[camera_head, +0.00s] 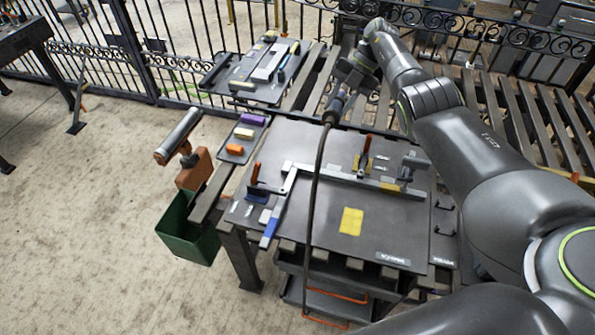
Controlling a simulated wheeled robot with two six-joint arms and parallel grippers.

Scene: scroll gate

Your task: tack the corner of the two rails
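Two pale rails form an L on the dark work table (385,228). The long rail (335,176) runs to the right, and the short rail (280,208) runs toward the near left, ending in a blue part. Their corner (289,168) is at the table's left side. Orange-handled clamps stand by the short rail (256,177) and behind the long rail (366,150). My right gripper (345,84) is above the table's far edge, apart from the rails. It appears shut on a dark torch (334,106), with a hose hanging from it. My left gripper is out of view.
The hose (315,190) hangs across the long rail in this view. A tool board (258,75) and small tray (240,139) with coloured blocks lie beyond. A green bin (188,232) hangs at the left. A yellow square (351,221) marks the clear table front.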

